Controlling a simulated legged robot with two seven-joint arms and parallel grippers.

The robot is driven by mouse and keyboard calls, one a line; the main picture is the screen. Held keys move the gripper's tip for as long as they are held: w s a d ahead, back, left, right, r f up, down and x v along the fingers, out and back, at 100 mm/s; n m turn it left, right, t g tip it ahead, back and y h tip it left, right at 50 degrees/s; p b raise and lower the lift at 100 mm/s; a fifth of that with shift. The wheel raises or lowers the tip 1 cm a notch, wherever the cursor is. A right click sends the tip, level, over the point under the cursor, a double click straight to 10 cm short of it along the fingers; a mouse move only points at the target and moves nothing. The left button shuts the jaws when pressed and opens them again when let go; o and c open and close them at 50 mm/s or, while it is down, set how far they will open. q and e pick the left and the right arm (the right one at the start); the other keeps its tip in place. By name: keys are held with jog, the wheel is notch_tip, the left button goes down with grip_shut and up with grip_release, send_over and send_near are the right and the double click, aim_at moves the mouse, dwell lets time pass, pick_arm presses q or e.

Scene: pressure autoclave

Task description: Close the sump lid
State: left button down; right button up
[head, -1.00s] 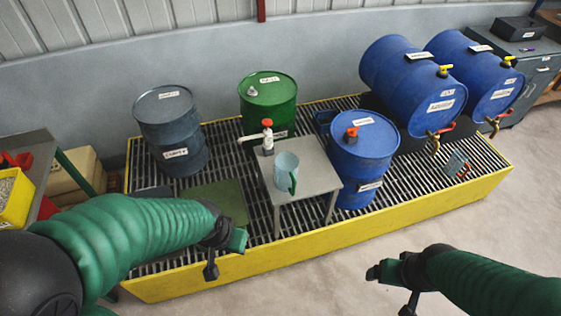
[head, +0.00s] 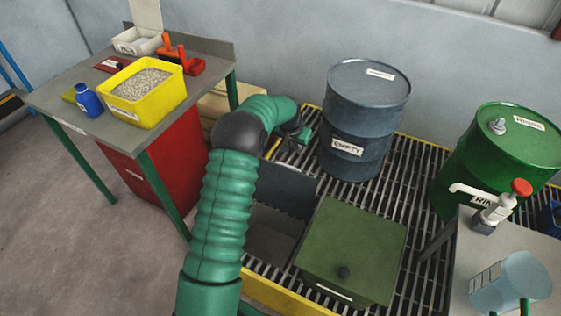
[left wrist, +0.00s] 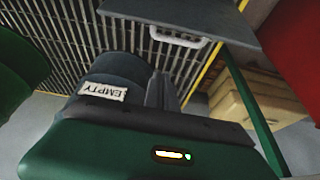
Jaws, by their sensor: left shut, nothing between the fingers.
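The sump lid appears to be the dark grey panel (head: 285,188), standing raised at the far side of an open dark recess (head: 268,238) in the grated platform. In the left wrist view the panel (left wrist: 195,12) shows a pale bar handle (left wrist: 178,38). My left gripper (head: 304,134) is beyond the raised panel, near the drum marked EMPTY. It is shut and empty, apart from the panel in the wrist view, where its fingers (left wrist: 160,90) point towards the grating. My arm hides the left part of the panel and recess. My right gripper is out of view.
The EMPTY drum (head: 362,115) stands close right of my left gripper. An olive box (head: 352,245) with a black knob sits right of the recess. A bench (head: 70,85) with a yellow bin (head: 145,92) is left. A green drum (head: 490,155) and small table are right.

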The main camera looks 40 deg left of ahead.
pick_arm(q)
notch_tip(320, 180, down, 10)
jog(key=a+b, duration=0.2)
jog(key=b, duration=0.1)
jog(key=shift+s+r, duration=0.15)
jog(key=shift+r, duration=0.1)
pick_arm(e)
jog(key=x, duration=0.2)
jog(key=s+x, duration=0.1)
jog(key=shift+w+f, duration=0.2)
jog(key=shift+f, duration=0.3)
pick_arm(q)
jog(key=shift+a, duration=0.15)
